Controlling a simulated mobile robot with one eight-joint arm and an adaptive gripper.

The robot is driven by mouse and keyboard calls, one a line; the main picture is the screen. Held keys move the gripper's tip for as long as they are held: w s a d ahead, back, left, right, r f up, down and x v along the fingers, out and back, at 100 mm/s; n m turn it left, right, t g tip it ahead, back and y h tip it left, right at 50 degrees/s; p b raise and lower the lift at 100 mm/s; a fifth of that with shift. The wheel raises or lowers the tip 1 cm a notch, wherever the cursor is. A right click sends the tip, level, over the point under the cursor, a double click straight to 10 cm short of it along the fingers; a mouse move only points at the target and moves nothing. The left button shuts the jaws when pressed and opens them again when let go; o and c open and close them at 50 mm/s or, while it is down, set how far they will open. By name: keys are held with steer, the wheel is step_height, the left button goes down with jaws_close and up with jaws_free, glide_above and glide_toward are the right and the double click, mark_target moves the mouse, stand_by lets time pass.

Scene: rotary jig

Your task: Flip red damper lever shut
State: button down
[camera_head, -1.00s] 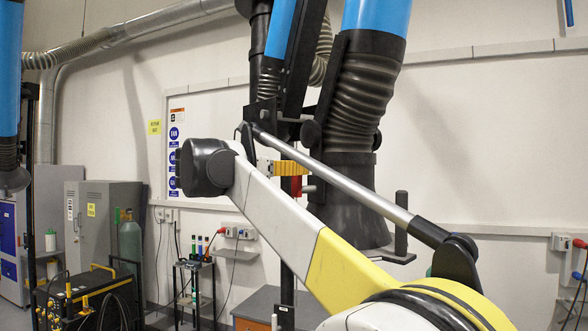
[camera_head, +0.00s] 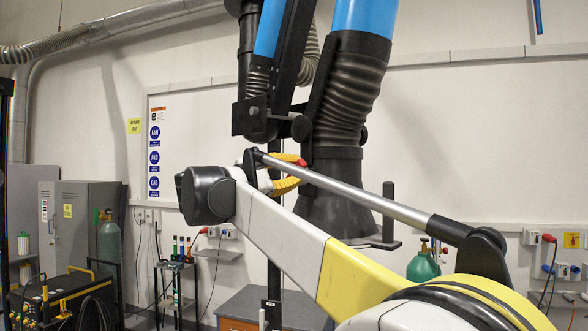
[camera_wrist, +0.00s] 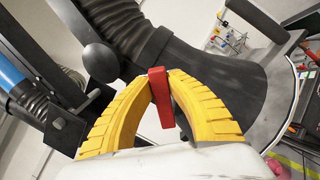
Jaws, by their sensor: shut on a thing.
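The red damper lever (camera_wrist: 162,105) stands between the two yellow fingers of my gripper (camera_wrist: 160,84) in the wrist view. The curved fingers are shut on it, one from each side. In the head view, the yellow fingers of my gripper (camera_head: 294,172) show behind my arm's silver rod, with a small red bit of the lever (camera_head: 302,162) at their tips. The lever is in front of the black extraction hood (camera_head: 335,212), at its narrow neck. The lever's pivot is hidden, so I cannot tell its exact position on the duct.
A ribbed duct (camera_head: 347,100) and blue tube (camera_head: 368,15) rise above the hood. A black bracket (camera_head: 254,116) and round knob (camera_wrist: 100,62) are close to my gripper. A workbench (camera_head: 262,300) stands below; a green cylinder (camera_head: 423,264) is at right.

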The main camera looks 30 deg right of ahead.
steer(key=m, duration=0.1)
steer(key=f+m, duration=0.1)
steer(key=m, duration=0.1)
steer(key=s+m, duration=0.1)
steer(key=shift+f+g+b, duration=0.25)
steer(key=shift+g+b, duration=0.1)
steer(key=shift+g, duration=0.05)
steer(key=shift+s+f+m+g+h, duration=0.15)
steer(key=shift+f+m+g, duration=0.3)
steer(key=shift+m, duration=0.9)
steer(key=shift+f+m+g+h, duration=0.25)
steer(key=shift+f+m, duration=0.25)
steer(key=shift+m, duration=0.85)
steer(key=c, duration=1.4)
jaws_free()
steer(key=shift+o, duration=0.5)
steer(key=shift+d, duration=0.2)
steer(key=shift+a, duration=0.15)
steer(key=v, duration=1.2)
